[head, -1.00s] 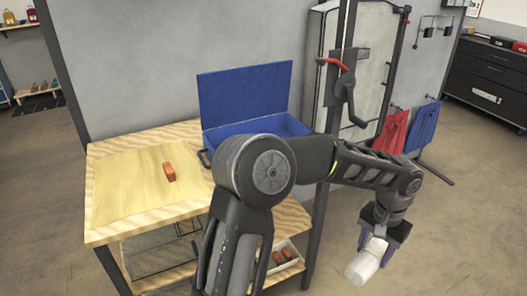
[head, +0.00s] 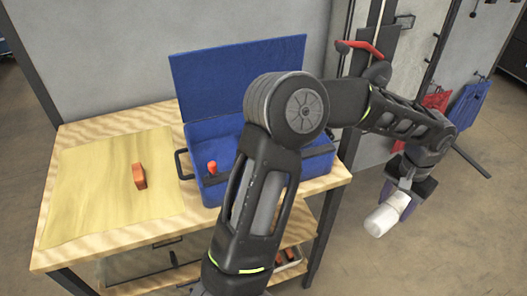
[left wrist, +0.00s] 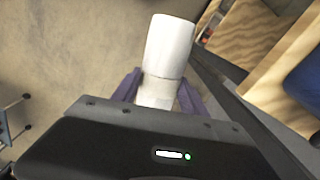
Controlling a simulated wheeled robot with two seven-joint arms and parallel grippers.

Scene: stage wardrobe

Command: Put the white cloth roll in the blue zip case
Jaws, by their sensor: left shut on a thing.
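The white cloth roll (head: 388,217) is held in my left gripper (head: 405,197), out over the floor to the right of the wooden table. In the left wrist view the roll (left wrist: 168,50) sticks out from between the purple fingers of the gripper (left wrist: 158,92). The blue zip case (head: 240,75) stands on the table with its lid up. Inside the case, an orange-red item (head: 212,167) shows at the left. My left arm crosses in front of the case and hides part of its inside. My right gripper is not in view.
An orange-red block (head: 139,176) lies on a yellow cloth (head: 95,195) on the left of the wooden table (head: 75,135). A lower shelf holds a tray with orange items, partly hidden. Red and blue cloths hang at the right. Floor is free right of the table.

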